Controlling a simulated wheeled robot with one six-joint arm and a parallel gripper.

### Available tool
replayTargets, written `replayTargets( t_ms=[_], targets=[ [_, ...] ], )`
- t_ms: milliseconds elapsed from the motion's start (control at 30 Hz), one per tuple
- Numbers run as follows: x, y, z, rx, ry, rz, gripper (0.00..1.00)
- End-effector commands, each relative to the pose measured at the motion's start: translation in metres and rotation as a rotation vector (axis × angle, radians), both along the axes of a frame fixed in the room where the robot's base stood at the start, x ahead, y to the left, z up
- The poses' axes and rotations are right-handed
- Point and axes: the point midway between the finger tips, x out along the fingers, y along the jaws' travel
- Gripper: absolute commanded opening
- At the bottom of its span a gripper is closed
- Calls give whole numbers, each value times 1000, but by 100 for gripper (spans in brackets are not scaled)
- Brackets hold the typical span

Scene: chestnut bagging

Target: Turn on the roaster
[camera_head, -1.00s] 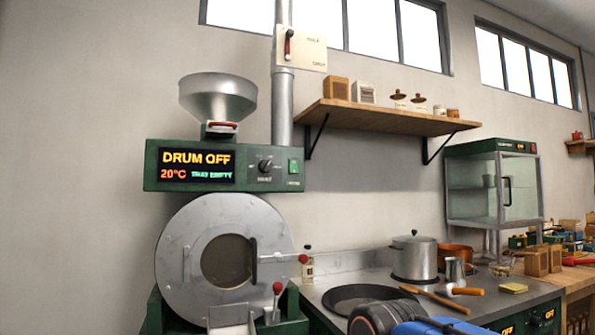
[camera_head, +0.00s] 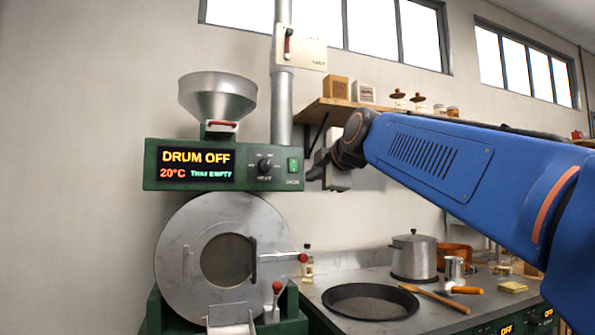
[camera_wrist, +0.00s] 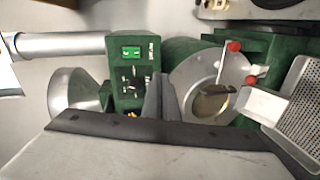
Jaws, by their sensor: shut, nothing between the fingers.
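The roaster has a green control panel (camera_head: 224,165) whose display (camera_head: 197,165) reads DRUM OFF, 20°C and TRAY EMPTY. A dark heat knob (camera_head: 265,165) sits right of the display, and a green switch (camera_head: 293,165) is at the panel's right end. The switch also shows in the wrist view (camera_wrist: 131,52). The round drum door (camera_head: 225,255) with its window is below. My gripper (camera_head: 312,172) is shut and empty, just right of the panel and apart from the switch. In the wrist view the finger (camera_wrist: 158,98) points toward the gap between panel and drum.
A steel hopper (camera_head: 217,97) tops the roaster, with a vertical pipe (camera_head: 282,110) behind. A wall box with a red lever (camera_head: 302,48) is above. A wooden shelf (camera_head: 330,106) is behind my arm. A pan (camera_head: 370,302) and pot (camera_head: 414,257) stand on the counter at right.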

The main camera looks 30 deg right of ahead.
Motion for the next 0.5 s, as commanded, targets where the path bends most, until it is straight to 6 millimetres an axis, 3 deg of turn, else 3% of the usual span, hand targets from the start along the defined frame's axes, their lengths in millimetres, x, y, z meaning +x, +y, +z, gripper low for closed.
replayTargets(
  t_ms=[100,200,500],
  targets=[
    [5,-7,27,-78,-41,2,0],
    [7,-10,39,-117,-60,2,0],
    [8,-12,44,-136,-67,3,0]
  ],
)
